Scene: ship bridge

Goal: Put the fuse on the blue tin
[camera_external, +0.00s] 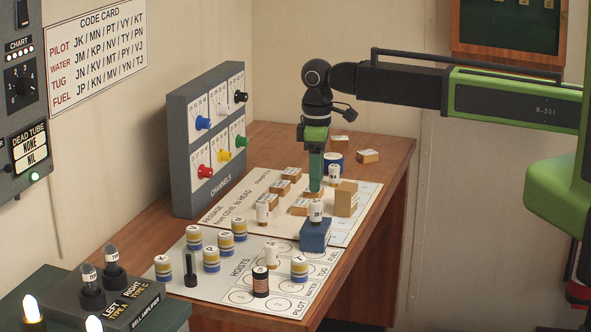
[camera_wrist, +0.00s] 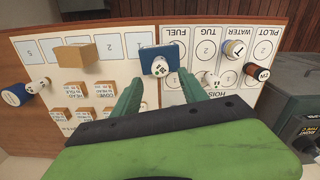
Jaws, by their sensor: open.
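A white cylinder marked "20", which looks like the fuse (camera_external: 316,211), stands upright on a blue block (camera_external: 315,236). In the wrist view the fuse (camera_wrist: 160,68) shows in front of the blue block (camera_wrist: 148,53). My gripper (camera_external: 315,190) points down just above the fuse. In the wrist view my gripper (camera_wrist: 160,78) is open, its fingers apart on either side of the fuse, without visible grip. A round blue tin (camera_external: 332,157) with a pale top stands farther back; it also shows in the wrist view (camera_wrist: 14,96) at the left edge.
A similar white cylinder (camera_external: 334,175) stands close before the tin. A tan block (camera_external: 346,199) stands between the fuse and tin. Banded drums (camera_external: 211,260) occupy the front board. A channel panel (camera_external: 207,140) rises left.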

